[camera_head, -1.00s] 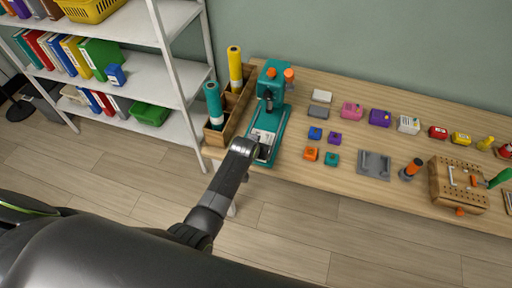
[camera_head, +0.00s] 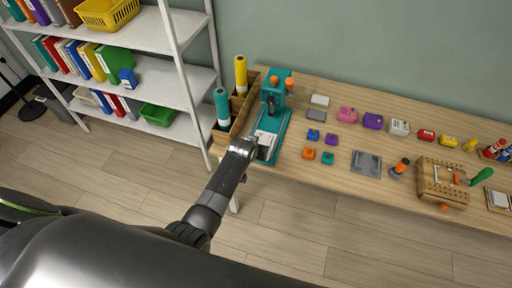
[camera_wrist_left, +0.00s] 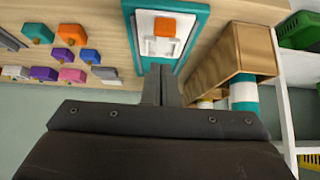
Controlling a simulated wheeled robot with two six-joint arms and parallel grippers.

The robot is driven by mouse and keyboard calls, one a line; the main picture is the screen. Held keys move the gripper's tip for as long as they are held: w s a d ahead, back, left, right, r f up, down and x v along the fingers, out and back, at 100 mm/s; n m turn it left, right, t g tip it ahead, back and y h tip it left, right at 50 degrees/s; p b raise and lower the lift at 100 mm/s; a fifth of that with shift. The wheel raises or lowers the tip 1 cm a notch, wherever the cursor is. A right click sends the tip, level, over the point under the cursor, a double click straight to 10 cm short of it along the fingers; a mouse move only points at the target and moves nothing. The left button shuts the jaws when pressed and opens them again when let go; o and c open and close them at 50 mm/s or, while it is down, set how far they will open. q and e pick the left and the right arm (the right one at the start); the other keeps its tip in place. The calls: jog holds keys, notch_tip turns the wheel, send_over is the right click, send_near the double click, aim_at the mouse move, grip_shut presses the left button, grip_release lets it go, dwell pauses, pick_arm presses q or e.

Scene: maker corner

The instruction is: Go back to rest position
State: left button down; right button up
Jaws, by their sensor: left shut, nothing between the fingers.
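My left gripper (camera_wrist_left: 161,85) is shut and empty in the left wrist view. Its fingers point toward the front of the teal press (camera_wrist_left: 189,58), with no visible contact. In the head view my left arm reaches up from the lower left to the table's front edge, its end just in front of the teal press (camera_head: 273,112); the fingers are not clearly seen there. My right gripper is in neither view.
A wooden holder (camera_head: 238,125) with teal (camera_head: 222,106) and yellow (camera_head: 240,74) rolls stands left of the press. Several small coloured blocks and a pegged wooden box (camera_head: 430,183) lie to the right. A white shelf (camera_head: 172,83) stands at left. The floor in front of the table is clear.

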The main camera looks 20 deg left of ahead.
pick_arm(q)
jog(key=shift+s+r, duration=0.35)
jog(key=shift+r, duration=0.05)
jog(key=s+a+f+g+b, duration=0.2)
jog(key=s+a+f+b, duration=0.2)
jog(key=s+f, duration=0.85)
jog(key=s+a+f+g+b, duration=0.1)
jog(key=s+a+f+b, duration=0.3)
jog(key=s+f, duration=0.85)
jog(key=s+a+f+g+b, duration=0.1)
jog(key=s+a+f+b, duration=0.2)
jog(key=s+f, duration=0.5)
jog(key=s+a+f+n+g+y+b, duration=0.1)
jog(key=s+a+f+g+b, duration=0.1)
jog(key=s+f, duration=0.7)
jog(key=s+a+b, duration=0.1)
jog(key=s, duration=0.7)
jog(key=shift+s+a+f+g, duration=0.3)
jog(key=shift+s+a, duration=0.05)
jog(key=shift+s, duration=0.05)
